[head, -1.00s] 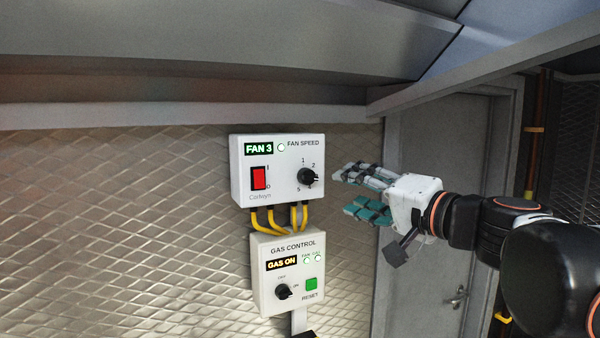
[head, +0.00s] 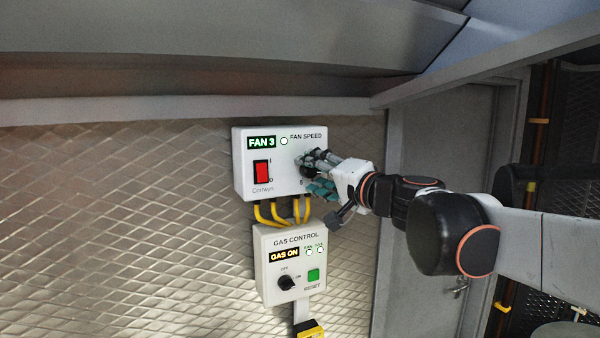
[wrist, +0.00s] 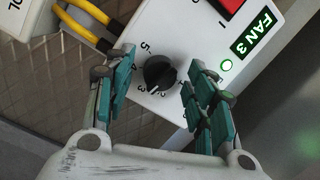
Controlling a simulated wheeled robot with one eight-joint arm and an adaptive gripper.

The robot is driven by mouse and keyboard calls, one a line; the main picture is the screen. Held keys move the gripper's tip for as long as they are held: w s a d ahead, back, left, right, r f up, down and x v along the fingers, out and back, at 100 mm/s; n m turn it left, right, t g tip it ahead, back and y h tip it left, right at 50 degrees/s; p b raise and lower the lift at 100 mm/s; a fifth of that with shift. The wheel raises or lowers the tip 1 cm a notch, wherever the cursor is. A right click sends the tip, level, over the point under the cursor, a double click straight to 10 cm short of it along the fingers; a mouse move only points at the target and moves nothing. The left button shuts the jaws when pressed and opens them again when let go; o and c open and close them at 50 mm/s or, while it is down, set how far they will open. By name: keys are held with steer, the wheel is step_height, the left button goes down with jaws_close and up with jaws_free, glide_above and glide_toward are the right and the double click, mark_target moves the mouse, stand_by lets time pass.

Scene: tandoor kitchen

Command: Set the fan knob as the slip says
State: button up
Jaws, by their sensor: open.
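The fan knob (wrist: 160,72) is a black round knob with a numbered dial on the white fan speed box (head: 240,160). The box's display (head: 262,142) reads FAN 3 and a green lamp beside it is lit. In the wrist view the knob's white pointer line points down and left, toward the dial's 3. My gripper (wrist: 155,92) is open, with one teal finger on each side of the knob and gaps still showing. No slip is in view.
A red rocker switch (head: 261,173) is on the left of the fan box. Yellow cables (head: 280,211) run down to the gas control box (head: 290,240), which reads GAS ON and has a black knob and green reset button. A grey door stands to the right.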

steer(key=c, duration=1.1)
steer(key=shift+o, duration=0.2)
steer(key=shift+m, duration=0.4)
steer(key=m+b, duration=0.1)
steer(key=m, duration=0.2)
steer(key=shift+f+m+t, duration=0.15)
steer(key=shift+m+t, duration=0.25)
steer(key=m+t+b, duration=0.1)
steer(key=m, duration=0.4)
steer(key=shift+s, duration=0.1)
steer(key=shift+m+b, duration=0.3)
steer(key=shift+m, duration=0.2)
